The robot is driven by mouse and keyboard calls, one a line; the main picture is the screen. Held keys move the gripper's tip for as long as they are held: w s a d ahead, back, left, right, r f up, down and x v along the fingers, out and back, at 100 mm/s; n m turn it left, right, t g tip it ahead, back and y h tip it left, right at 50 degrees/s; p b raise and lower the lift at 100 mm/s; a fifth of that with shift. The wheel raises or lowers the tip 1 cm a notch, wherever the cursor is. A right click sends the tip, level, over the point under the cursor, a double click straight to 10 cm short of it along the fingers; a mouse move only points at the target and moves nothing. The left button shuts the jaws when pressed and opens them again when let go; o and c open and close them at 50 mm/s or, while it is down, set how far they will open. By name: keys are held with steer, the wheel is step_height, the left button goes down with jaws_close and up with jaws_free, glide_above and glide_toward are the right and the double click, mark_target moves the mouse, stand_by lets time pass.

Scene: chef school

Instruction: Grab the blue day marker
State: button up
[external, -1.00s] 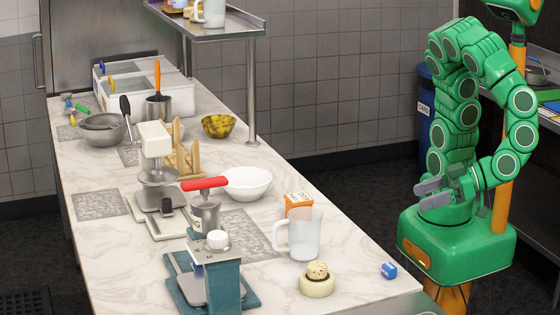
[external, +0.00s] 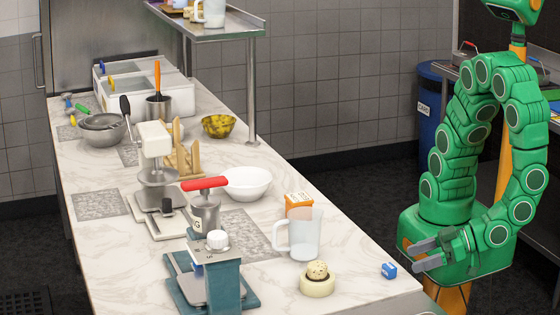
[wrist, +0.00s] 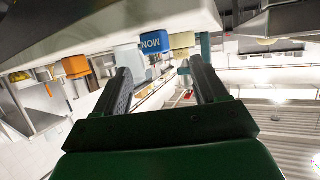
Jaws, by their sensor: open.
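The blue day marker (external: 389,270) is a small blue block with white lettering, lying near the right front corner of the marble counter (external: 360,290). In the wrist view the blue day marker (wrist: 156,41) reads "MON" and appears upside down, beyond and between my fingers. My gripper (external: 425,254) is to the right of the marker, just off the counter's edge, with clear space between them. In the wrist view my gripper (wrist: 163,80) is open and empty, its two dark fingers spread apart.
A teal device (external: 224,285) stands further left. The counter right around the marker is clear.

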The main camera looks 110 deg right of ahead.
mark_target(391, 266)
steer(key=shift+d+x, duration=0.1)
steer(key=shift+x, duration=1.45)
steer(key=shift+d+x, duration=0.15)
steer(key=shift+x, duration=2.2)
steer(key=shift+c, duration=0.5)
steer(key=c, duration=0.9)
